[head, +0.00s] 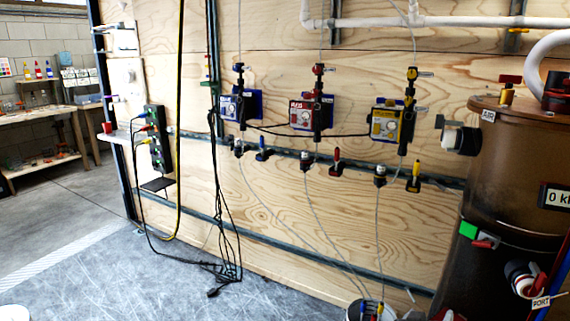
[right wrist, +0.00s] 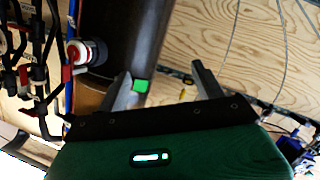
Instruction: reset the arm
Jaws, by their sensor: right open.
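My right gripper (right wrist: 161,70) shows in the right wrist view with its two grey fingers spread apart and nothing between them. Beyond the fingers are the brown tank (right wrist: 135,35) and a plywood wall (right wrist: 200,30). The green block (right wrist: 140,86) on the tank appears beside the left finger, and I cannot tell the gap between them. In the head view the tank (head: 430,220) stands at the right, but I cannot clearly make out the right gripper there. My left gripper is in neither view.
Blue, red and yellow filter units (head: 303,113) hang on the plywood wall. Black cables (head: 222,215) hang to the floor (head: 120,280). A bucket (head: 352,312) with tubes stands at the bottom. A workbench (head: 40,115) is at the far left. Open floor lies at lower left.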

